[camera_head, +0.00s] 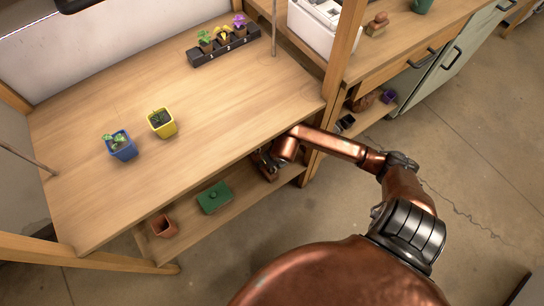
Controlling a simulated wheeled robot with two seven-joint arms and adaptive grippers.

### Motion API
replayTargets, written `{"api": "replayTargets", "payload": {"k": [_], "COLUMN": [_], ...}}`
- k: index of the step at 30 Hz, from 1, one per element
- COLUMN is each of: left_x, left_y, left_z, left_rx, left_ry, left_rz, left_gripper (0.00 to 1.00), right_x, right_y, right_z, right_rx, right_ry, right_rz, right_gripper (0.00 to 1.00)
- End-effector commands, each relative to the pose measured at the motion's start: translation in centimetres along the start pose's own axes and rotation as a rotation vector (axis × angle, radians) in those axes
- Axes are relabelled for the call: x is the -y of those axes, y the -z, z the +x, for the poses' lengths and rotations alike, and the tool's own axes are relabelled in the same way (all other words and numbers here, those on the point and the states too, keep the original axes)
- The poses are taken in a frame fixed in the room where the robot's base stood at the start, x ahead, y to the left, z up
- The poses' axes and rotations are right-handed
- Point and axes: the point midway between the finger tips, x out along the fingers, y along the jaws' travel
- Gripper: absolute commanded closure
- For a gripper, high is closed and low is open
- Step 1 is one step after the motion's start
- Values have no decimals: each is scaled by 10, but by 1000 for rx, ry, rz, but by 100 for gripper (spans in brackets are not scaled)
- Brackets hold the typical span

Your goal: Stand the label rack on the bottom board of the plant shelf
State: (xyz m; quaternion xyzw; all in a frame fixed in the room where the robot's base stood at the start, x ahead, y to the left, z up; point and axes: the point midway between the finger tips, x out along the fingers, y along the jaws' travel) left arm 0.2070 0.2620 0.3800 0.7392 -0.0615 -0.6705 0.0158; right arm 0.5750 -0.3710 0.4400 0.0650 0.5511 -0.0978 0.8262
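The plant shelf has a wide wooden upper board (215,105) and a lower bottom board (190,232) beneath its front edge. My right arm comes in from the right, and its gripper (266,160) is low at the right end of the bottom board, partly under the upper board's edge. A small reddish-brown object (267,175), perhaps the label rack, is at the fingertips, on or just above the bottom board. The gripper and the shelf edge hide part of it, so I cannot tell whether the fingers hold it. My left gripper is not in view.
A green box (213,197) and a terracotta pot (163,226) stand on the bottom board. Above are a blue pot (122,147), a yellow pot (162,124) and a black numbered tray (225,48) with small plants. A wooden post (340,70) stands close to my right arm.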

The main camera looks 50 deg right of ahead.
Motion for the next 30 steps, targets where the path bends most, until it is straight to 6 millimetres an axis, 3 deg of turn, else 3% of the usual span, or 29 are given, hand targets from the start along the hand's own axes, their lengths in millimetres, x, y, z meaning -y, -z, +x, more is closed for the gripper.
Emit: {"api": "replayTargets", "payload": {"k": [4, 14, 17, 20, 23, 25, 27, 30], "left_x": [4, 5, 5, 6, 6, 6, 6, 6], "left_y": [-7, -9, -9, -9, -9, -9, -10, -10], "left_z": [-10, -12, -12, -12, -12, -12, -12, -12], "left_rx": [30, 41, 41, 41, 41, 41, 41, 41], "left_ry": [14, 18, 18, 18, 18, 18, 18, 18], "left_rz": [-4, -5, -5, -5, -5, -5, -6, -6], "left_gripper": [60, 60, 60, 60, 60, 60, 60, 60], "right_x": [0, -3, -28, -85, -162, -204, -224, -218], "right_y": [0, 3, 14, 34, 51, 48, 33, 0], "right_z": [-9, -10, -12, -26, -69, -114, -160, -214], "right_rx": [-1, -4, -7, -5, 19, 56, 107, 192], "right_ry": [0, -10, -95, -298, -607, -826, -1012, -1209], "right_rz": [0, 0, 2, 29, 126, 253, 417, 715], "right_gripper": [48, 48, 48, 48, 48, 48, 48, 48]}}
